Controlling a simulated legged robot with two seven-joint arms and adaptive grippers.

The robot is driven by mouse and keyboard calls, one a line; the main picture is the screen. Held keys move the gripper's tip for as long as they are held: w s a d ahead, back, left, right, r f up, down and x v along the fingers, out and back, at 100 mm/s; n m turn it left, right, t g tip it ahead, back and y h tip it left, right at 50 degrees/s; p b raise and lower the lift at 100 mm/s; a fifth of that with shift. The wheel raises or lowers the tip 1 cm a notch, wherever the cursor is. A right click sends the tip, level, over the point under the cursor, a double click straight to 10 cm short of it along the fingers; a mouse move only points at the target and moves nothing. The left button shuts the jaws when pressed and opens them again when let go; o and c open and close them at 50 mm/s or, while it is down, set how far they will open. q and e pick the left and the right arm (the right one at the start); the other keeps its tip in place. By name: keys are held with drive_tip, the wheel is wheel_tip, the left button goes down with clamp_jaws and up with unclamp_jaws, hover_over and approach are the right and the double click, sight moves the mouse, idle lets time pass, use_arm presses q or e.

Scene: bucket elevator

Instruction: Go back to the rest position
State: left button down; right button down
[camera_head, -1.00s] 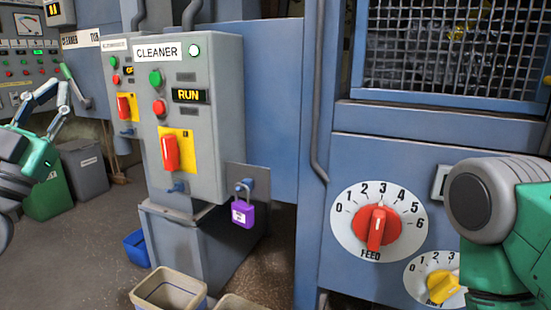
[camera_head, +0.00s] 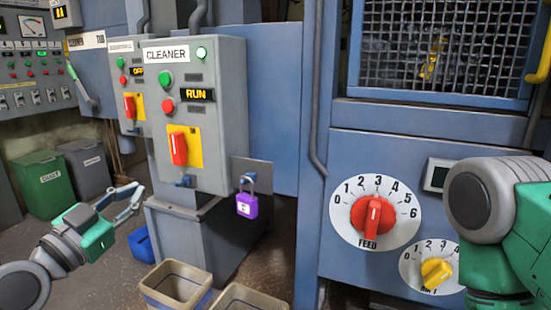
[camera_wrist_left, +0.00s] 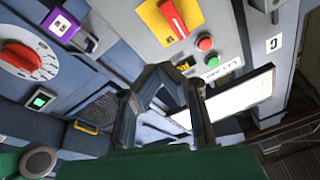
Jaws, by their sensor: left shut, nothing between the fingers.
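My left gripper (camera_head: 138,191) is at the lower left in the head view, in front of the floor near the cleaner cabinet. It is shut and empty, apart from the cabinet. In the left wrist view its dark fingers (camera_wrist_left: 165,78) come together at the middle, with the cabinet's panel beyond them. A part of my right arm (camera_head: 500,205) fills the right edge of the head view. Its gripper is outside the picture.
The cleaner cabinet (camera_head: 225,100) carries a red switch (camera_head: 178,148) and a purple padlock (camera_head: 247,205). A red feed dial (camera_head: 372,213) and a yellow dial (camera_head: 436,271) are beside my right arm. Bins (camera_head: 172,284) stand on the floor. A green bin (camera_head: 45,185) is at left.

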use_arm(q)
drive_tip(key=s+d+f+n+g+y, duration=0.1)
drive_tip(key=s+f+g, duration=0.3)
drive_tip(key=f, duration=0.6)
drive_tip(key=s+d+f+n+g+y, duration=0.1)
drive_tip(key=s+f+n+g, duration=0.2)
drive_tip(key=f, duration=0.6)
drive_tip(key=s+d+f+g+y, duration=0.1)
drive_tip(key=s+f+g, duration=0.35)
drive_tip(key=f, duration=0.55)
drive_tip(key=s+a+f+n+g+y, duration=0.2)
drive_tip(key=s+f, duration=0.4)
drive_tip(key=s, duration=0.4)
drive_tip(key=s+a+f+n+g+y, duration=0.2)
drive_tip(key=s+f, duration=0.4)
drive_tip(key=s, duration=0.4)
drive_tip(key=a+g+p, duration=0.1)
drive_tip(key=g, duration=0.1)
drive_tip(key=shift+s+a+g+y, duration=0.25)
drive_tip(key=shift+a+g+y, duration=0.05)
drive_tip(key=shift+a+g, duration=0.05)
drive_tip(key=shift+w, duration=0.1)
